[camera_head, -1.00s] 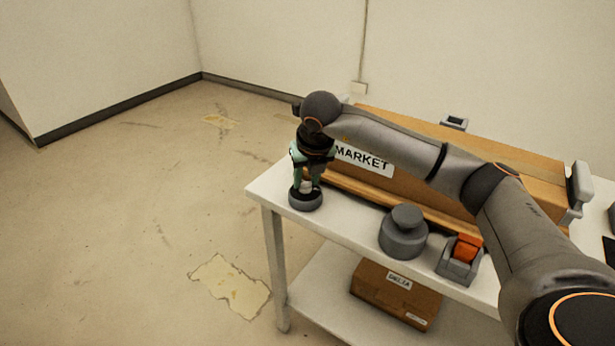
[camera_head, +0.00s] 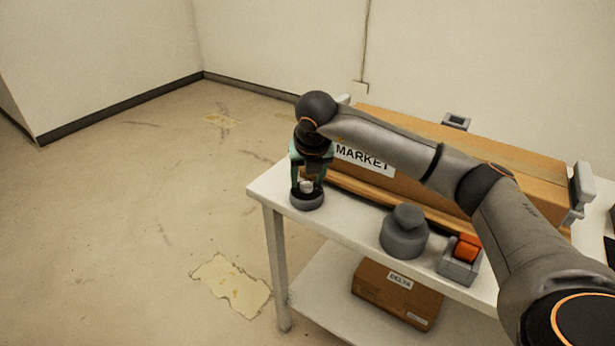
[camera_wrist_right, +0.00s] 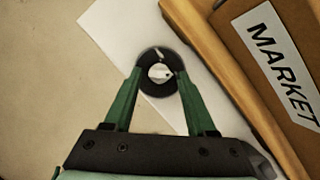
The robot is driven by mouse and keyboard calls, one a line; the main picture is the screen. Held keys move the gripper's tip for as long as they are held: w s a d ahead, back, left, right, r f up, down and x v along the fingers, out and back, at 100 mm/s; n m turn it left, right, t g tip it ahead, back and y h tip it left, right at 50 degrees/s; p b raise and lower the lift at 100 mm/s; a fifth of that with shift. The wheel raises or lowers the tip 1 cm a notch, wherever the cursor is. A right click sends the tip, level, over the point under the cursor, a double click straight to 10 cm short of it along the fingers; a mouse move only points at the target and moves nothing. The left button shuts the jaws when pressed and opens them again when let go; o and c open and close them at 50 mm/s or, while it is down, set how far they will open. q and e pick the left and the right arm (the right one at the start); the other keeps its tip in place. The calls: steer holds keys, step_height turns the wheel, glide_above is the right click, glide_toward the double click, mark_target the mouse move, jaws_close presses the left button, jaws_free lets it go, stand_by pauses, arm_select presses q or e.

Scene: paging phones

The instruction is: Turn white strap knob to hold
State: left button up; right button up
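The white knob (camera_head: 307,186) sits on a dark round base (camera_head: 308,203) at the near left corner of the white table. In the right wrist view the knob (camera_wrist_right: 160,72) shows pale in the middle of the dark ring. My right gripper (camera_head: 307,182) points down over it, with one green finger on each side. In the right wrist view the gripper (camera_wrist_right: 158,75) is open, with gaps visible between the fingers and the knob. No marking for a hold position is readable. My left gripper is not in view.
A long cardboard box labelled MARKET (camera_head: 450,165) lies just behind the knob. A grey stepped round knob (camera_head: 404,235) and an orange switch in a grey housing (camera_head: 464,255) stand to the right. A DELTA box (camera_head: 395,293) is on the lower shelf. Floor at left is clear.

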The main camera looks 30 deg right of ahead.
steer(key=shift+o, duration=0.6)
steer(key=shift+s+r, duration=0.1)
steer(key=shift+r, duration=0.2)
steer(key=p+v, duration=0.1)
steer(key=v, duration=1.1)
steer(key=shift+s+f, duration=0.15)
